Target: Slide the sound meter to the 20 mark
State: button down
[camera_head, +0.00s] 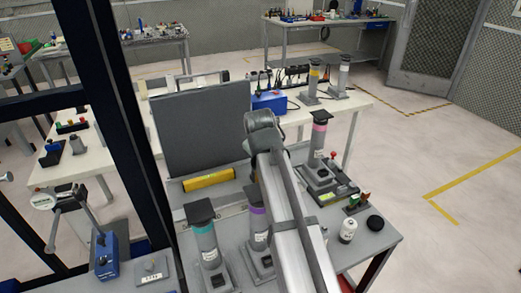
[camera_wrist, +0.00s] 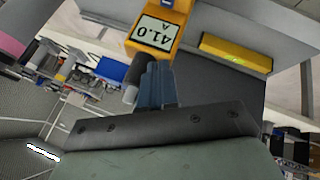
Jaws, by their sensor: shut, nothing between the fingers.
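The yellow sound meter (camera_wrist: 158,30) is at the top of the wrist view, with a display that reads 41.0 A. A short grey cylinder with a dark end (camera_wrist: 131,93) shows just below it, beside my fingers; I cannot tell if it is part of the meter. My gripper (camera_wrist: 154,72) is shut and empty, its fingertips close to the meter's lower edge. I cannot tell whether they touch. I cannot read the 20 mark in either view.
A yellow bar (camera_head: 208,180) lies before an upright dark grey panel (camera_head: 200,128). Posts with teal (camera_head: 207,240), purple (camera_head: 259,235) and pink (camera_head: 317,145) bands stand around my arm. A white jar (camera_head: 347,231) and black puck (camera_head: 375,222) sit near the right edge.

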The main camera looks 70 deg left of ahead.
jog(key=v, duration=0.9)
jog(key=shift+d+r, duration=0.15)
jog(key=shift+r, duration=0.1)
